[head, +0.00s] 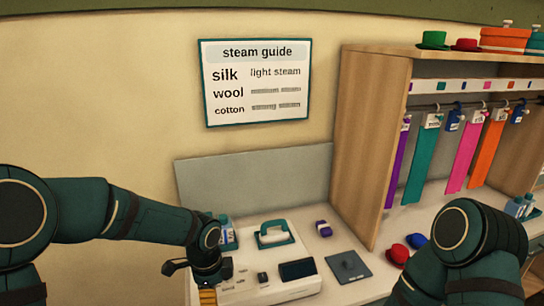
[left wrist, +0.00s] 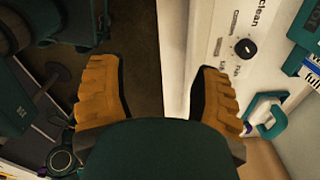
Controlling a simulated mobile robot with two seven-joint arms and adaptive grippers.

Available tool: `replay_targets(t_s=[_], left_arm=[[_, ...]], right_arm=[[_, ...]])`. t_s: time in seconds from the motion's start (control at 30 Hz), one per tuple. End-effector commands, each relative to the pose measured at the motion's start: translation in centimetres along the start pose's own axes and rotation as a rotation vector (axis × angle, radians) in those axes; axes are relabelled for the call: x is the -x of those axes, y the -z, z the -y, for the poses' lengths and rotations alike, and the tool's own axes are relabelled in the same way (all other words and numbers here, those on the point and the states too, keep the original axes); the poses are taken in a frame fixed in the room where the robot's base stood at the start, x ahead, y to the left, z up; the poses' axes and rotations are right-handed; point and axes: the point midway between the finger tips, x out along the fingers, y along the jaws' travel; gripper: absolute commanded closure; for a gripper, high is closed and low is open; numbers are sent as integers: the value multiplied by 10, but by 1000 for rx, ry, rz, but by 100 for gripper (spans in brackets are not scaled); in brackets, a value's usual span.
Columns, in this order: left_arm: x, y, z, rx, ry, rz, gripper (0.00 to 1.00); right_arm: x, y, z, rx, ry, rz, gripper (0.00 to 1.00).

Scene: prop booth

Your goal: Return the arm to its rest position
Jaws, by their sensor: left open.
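My left arm (head: 130,215) comes in from the left of the head view and bends down at its wrist. My left gripper (head: 207,297) hangs at the front left edge of the white steam station and shows only partly at the bottom of the picture. In the left wrist view its two orange fingers are wide apart with nothing between them (left wrist: 160,85). The right finger is close beside the white station panel with a black knob (left wrist: 245,47). My right arm (head: 465,245) is bent at the lower right; its gripper is outside the picture.
The steam station (head: 255,290) carries a teal-handled iron (head: 273,234), with bottles (head: 227,236) behind at left. A grey pad (head: 348,266), a purple item (head: 323,228) and red (head: 398,254) and blue (head: 416,241) items lie right. A wooden rack (head: 365,140) holds hanging coloured strips.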

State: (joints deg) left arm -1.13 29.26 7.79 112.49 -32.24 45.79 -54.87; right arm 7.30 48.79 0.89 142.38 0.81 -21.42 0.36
Motion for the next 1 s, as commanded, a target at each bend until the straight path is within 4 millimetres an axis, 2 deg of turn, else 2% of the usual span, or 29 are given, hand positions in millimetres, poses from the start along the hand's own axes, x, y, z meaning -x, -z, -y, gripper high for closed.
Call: replay_targets(t_s=[0.03,0.27,0.4,0.5,0.6,0.7,0.83,1.0], left_arm=[[-24,7,-12,73,-28,-43,36],[-98,36,-53,506,-95,-229,36],[-143,46,-87,884,-149,-318,36],[-170,45,-111,1172,-173,-352,36],[-187,39,-130,1407,-178,-364,36],[-197,33,-142,1564,-169,-367,36],[-202,28,-148,1658,-159,-367,36],[-202,28,-148,1671,-156,-369,36]], right_arm=[[-1,0,0,0,0,0,53],[-4,-1,-2,1,1,2,53],[-6,-3,-2,2,1,6,53],[-8,-4,-3,3,1,7,53],[-9,-4,-3,3,1,8,53],[-10,-4,-4,3,1,9,53],[-10,-5,-4,3,1,10,53],[-10,-5,-4,3,1,10,53]])
